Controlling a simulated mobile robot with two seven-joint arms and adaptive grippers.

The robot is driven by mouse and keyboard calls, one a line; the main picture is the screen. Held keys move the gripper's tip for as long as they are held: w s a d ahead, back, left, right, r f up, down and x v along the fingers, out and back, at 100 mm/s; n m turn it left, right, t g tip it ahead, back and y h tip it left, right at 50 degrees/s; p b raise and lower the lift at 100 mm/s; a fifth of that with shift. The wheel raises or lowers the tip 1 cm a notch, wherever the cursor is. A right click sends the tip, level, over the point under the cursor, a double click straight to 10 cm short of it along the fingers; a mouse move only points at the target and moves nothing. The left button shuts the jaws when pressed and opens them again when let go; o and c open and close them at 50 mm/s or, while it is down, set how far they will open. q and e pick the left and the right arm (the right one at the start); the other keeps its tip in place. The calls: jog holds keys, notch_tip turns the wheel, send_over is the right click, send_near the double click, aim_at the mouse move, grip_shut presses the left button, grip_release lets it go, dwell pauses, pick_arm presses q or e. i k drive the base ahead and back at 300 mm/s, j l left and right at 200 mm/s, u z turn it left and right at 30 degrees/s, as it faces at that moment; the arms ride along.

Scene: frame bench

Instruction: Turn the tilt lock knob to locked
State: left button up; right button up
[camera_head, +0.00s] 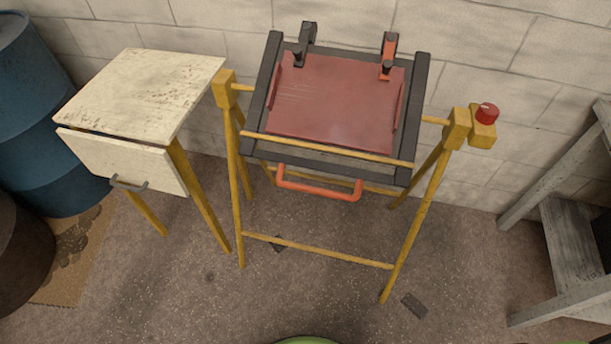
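A yellow frame stand (389,270) stands in the middle, against the wall. It carries a tilted dark frame (416,115) with a red panel (335,100) in it. A red round knob (487,113) sits on a yellow block (482,135) at the stand's top right; it looks like the tilt lock knob. Its lock setting cannot be read at this size. Two clamps sit on the frame's top edge, a dark one (306,42) and an orange one (389,55). An orange handle (318,189) hangs at the frame's lower edge. Neither gripper is in view.
A worn cream side table (140,90) with a drawer (120,160) stands to the left. A grey wooden bench (575,235) stands at the right. The floor in front of the stand is mostly clear, with small dark scraps (414,305).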

aim_at(486, 113)
jog(key=z, duration=1.25)
